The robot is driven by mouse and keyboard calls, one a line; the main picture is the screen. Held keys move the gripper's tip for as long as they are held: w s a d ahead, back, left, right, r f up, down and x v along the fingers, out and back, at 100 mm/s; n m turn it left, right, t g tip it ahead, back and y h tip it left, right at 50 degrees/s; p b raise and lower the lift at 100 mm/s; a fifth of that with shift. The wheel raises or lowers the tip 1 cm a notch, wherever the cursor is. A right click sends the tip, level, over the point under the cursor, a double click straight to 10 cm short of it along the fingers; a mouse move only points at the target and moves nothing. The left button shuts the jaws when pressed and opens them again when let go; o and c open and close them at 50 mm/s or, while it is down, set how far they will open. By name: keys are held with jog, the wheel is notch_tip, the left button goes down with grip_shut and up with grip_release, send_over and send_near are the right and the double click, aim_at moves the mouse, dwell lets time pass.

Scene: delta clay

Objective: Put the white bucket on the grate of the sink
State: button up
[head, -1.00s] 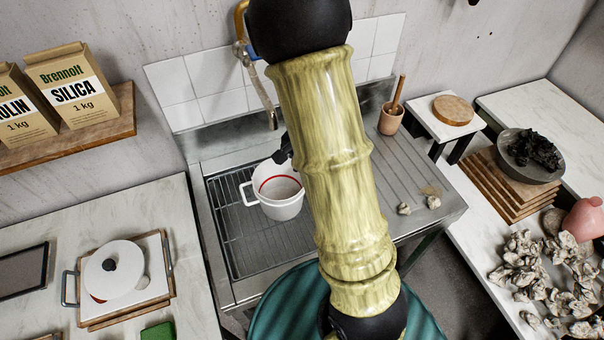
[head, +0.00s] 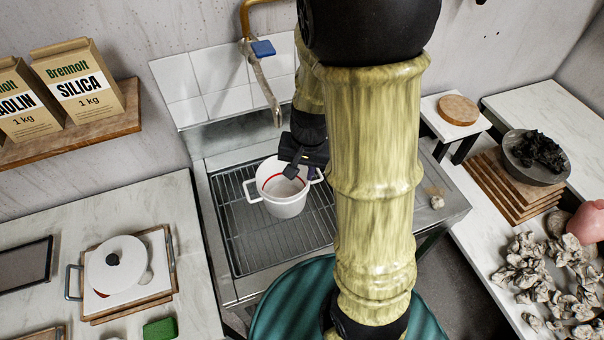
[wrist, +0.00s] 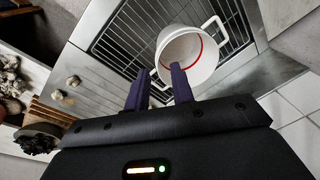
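The white bucket (head: 283,205), with a red line inside and two side handles, stands upright over the dark grate (head: 236,232) in the sink basin. In the wrist view the bucket (wrist: 207,62) is just beyond my fingers. My gripper (head: 301,173) is at the bucket's right rim and handle, with one finger over the opening. In the wrist view my gripper (wrist: 160,70) is open, its fingers apart, and the near handle lies around the gap between them. I cannot tell whether either finger touches the bucket. My arm hides part of the sink's right side.
A faucet (head: 266,92) hangs over the back of the sink. A grey bowl (head: 535,170) and pale clustered lumps (head: 525,270) are on the right counter. The left part of the grate is clear.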

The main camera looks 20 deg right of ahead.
jog(key=s+a+r+n+t, duration=0.1)
jog(key=s+a+r+n, duration=0.1)
jog(key=s+r+n, duration=0.2)
jog(key=shift+s+n+h, duration=0.3)
jog(key=shift+s+n, duration=0.2)
jog(key=shift+n, duration=0.5)
jog(key=shift+a+r, duration=0.1)
